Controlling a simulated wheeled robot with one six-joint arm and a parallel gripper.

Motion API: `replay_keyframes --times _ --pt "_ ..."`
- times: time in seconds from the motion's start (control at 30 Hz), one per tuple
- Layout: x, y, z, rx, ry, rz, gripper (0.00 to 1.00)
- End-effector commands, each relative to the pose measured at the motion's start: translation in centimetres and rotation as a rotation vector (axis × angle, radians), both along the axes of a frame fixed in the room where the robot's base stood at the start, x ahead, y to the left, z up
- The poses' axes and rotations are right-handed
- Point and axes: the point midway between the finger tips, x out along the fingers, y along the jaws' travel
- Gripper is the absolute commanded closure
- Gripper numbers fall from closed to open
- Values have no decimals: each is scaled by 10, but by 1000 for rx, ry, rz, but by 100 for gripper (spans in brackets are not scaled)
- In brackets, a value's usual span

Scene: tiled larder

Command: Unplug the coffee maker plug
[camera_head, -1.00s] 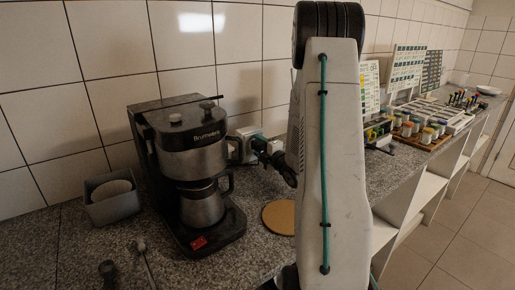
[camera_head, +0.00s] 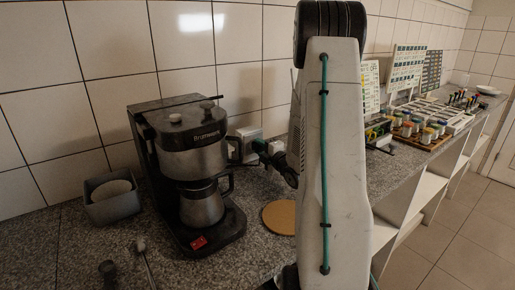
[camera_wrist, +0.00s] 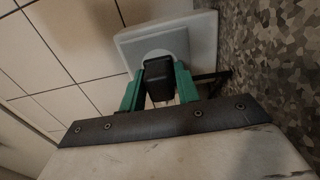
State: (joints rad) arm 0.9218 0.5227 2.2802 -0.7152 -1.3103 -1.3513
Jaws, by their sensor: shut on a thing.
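The coffee maker (camera_head: 192,165), black and steel with a steel jug, stands on the counter left of my arm. A pale wall socket (camera_head: 248,137) is behind it to the right. In the wrist view the socket (camera_wrist: 195,38) shows a round recess. The black coffee maker plug (camera_wrist: 158,76) is in front of that recess, between the green fingers of my gripper (camera_wrist: 158,90), which is shut on it. Whether the plug's pins are in the socket cannot be told. In the head view my gripper (camera_head: 261,149) is at the socket and the plug is mostly hidden.
A grey bin (camera_head: 112,205) stands left of the coffee maker. A round cork mat (camera_head: 278,217) lies on the counter near my arm. Beyond my arm are a rack of small jars (camera_head: 420,132) and upright label boards (camera_head: 405,68). The tiled wall is close behind the socket.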

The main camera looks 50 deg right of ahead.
Motion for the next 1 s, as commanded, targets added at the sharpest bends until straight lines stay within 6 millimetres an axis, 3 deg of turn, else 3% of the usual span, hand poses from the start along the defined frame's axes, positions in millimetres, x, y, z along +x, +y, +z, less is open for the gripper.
replay_keyframes --times 1.0 --pt "-40 9 1 0 -1 -1 100"
